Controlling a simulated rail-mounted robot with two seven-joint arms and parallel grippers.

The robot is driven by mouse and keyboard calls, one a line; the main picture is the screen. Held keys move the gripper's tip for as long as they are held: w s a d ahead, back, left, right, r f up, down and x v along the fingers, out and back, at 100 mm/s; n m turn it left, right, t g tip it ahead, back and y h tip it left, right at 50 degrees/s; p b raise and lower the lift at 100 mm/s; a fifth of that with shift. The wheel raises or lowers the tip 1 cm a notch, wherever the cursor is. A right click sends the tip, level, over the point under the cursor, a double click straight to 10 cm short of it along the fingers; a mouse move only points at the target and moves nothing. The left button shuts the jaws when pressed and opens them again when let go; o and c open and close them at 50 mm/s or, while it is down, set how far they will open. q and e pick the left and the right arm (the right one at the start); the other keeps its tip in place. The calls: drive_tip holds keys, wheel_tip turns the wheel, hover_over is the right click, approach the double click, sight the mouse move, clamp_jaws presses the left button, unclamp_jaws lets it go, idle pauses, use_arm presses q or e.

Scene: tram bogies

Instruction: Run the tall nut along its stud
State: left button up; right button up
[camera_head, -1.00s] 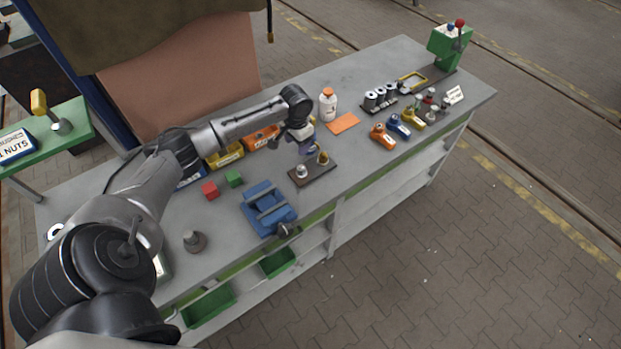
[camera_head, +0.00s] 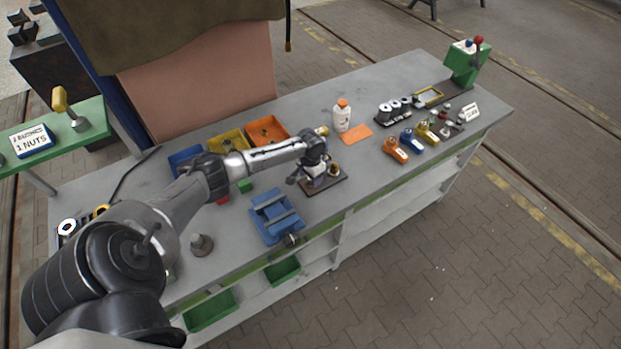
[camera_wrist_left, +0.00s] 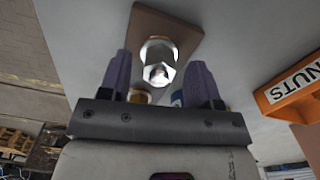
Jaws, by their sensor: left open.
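The dark brown board (camera_head: 338,182) lies on the bench in the head view, with a brass-coloured nut (camera_head: 333,168) on its far right part. My left gripper (camera_head: 314,184) is over the board's left part and hides what stands there. In the left wrist view, a shiny silver hex nut (camera_wrist_left: 157,62) stands on the brown board (camera_wrist_left: 185,33). My left gripper's purple fingers (camera_wrist_left: 160,72) are open, one on each side of the silver nut, with a visible gap on both sides. A brass-coloured part shows partly behind the gripper body. My right gripper is out of view.
A blue fixture (camera_head: 275,217) stands left of the board. Orange (camera_head: 268,131) and yellow (camera_head: 229,140) bins are behind my arm. Several coloured parts stand further right.

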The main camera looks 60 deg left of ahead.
use_arm(q)
drive_tip(key=shift+f, duration=0.55)
drive_tip(key=c, duration=0.9)
